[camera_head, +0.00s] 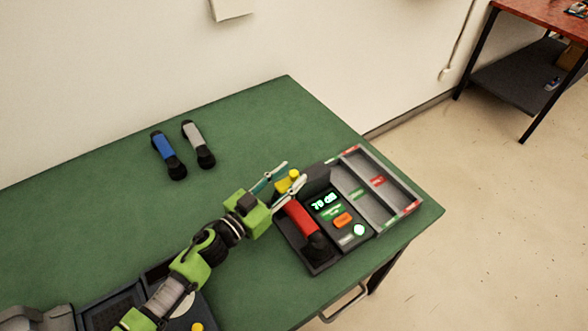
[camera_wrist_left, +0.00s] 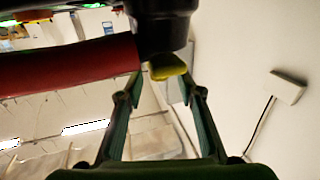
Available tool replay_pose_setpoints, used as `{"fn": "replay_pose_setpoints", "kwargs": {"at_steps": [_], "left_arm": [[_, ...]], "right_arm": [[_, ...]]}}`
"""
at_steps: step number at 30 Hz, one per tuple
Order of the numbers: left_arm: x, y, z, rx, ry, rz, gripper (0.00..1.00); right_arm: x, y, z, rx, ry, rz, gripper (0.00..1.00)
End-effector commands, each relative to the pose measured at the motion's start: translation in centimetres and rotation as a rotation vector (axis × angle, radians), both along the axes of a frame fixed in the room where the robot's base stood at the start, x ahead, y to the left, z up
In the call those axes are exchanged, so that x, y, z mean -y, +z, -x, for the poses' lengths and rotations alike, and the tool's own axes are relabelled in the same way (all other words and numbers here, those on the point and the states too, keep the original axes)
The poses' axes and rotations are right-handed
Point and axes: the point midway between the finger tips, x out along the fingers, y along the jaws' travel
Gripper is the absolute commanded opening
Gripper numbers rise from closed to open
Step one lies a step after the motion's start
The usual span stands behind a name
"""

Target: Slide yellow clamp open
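The yellow clamp (camera_head: 287,182) sits at the back left end of the grey test station (camera_head: 326,265), near the red phone (camera_head: 299,217) lying in its cradle. My left gripper (camera_head: 285,176) reaches in from the left, with one finger on each side of the clamp. The fingers are apart. In the left wrist view the yellow clamp (camera_wrist_left: 168,67) shows between and just ahead of the fingertips (camera_wrist_left: 160,85), below a black part. I cannot tell whether a finger touches it. The red phone (camera_wrist_left: 70,66) crosses the left of that view. My right gripper is not seen.
The station has a lit green display (camera_head: 325,203), an orange button (camera_head: 343,220) and a two-compartment tray (camera_head: 403,184) with red and green labels. A blue phone (camera_head: 166,152) and a grey phone (camera_head: 197,142) lie at the back of the green table (camera_head: 240,120).

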Motion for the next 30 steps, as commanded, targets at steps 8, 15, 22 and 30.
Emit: {"fn": "replay_pose_setpoints", "kwargs": {"at_steps": [8, 15, 22, 30], "left_arm": [[1.5, 0.0, -1.7, 0.001, 0.0, -0.001, 0.34], [1.5, -0.1, -1.7, 0.0, 0.0, -0.001, 0.34], [1.5, -0.1, -1.7, 0.0, 0.0, -0.001, 0.0], [3.9, 0.1, -3.3, 0.0, -0.001, 0.003, 0.0]], "right_arm": [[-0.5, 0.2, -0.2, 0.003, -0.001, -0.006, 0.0], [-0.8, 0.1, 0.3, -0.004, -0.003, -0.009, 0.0], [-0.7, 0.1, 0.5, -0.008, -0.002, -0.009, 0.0], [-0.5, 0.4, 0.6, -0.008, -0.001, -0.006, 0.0]]}}
